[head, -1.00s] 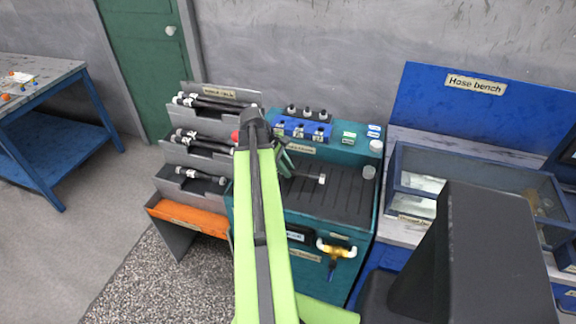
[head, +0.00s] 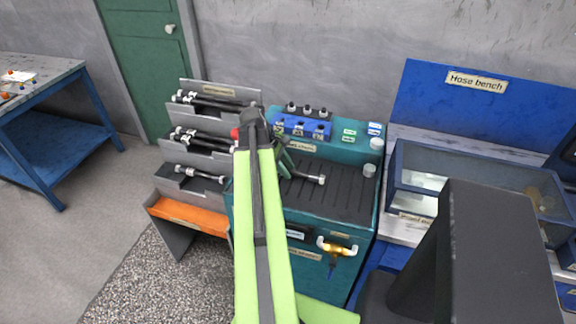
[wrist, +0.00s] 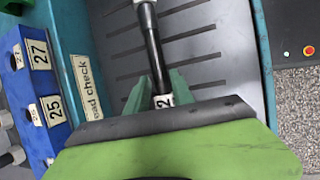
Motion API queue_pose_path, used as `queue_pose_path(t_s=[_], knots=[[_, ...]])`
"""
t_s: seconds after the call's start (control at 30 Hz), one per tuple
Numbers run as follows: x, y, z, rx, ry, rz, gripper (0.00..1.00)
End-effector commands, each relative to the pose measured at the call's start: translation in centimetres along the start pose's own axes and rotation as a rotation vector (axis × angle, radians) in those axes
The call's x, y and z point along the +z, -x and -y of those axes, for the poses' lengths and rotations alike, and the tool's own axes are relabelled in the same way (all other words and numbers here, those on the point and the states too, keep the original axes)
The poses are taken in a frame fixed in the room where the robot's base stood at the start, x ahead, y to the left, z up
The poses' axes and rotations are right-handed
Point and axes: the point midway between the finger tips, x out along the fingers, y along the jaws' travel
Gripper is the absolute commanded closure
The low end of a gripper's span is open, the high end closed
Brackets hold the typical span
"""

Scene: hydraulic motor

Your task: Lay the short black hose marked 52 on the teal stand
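The short black hose (wrist: 153,48) has a silver end fitting and a white tag, of which only a "2" shows in the wrist view. Its free end also shows in the head view (head: 312,178), pointing right. My gripper (wrist: 159,80) has its green fingers against both sides of the hose near the tag. In the head view my arm hides most of the gripper. The hose lies over the dark grooved top of the teal stand (head: 345,205). I cannot tell whether it touches the surface.
A grey tiered rack (head: 205,155) with several black hoses and an orange bottom tray (head: 190,216) stands left of the stand. A blue block (head: 302,127) with black fittings sits at the stand's back. A clear cup (head: 369,170) stands at its right edge. The blue hose bench (head: 475,115) is to the right.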

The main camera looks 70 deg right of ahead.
Motion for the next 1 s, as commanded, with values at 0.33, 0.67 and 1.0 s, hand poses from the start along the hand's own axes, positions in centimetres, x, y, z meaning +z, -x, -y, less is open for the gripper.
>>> queue_pose_path(t_s=[0.33,0.67,1.0], knots=[[0.4,6.2,-0.1,-0.004,0.002,-0.001,0.54],[0.4,14.1,-0.2,-0.001,0.001,0.000,0.54],[0.0,17.5,-0.1,0.001,0.000,0.000,0.54]])
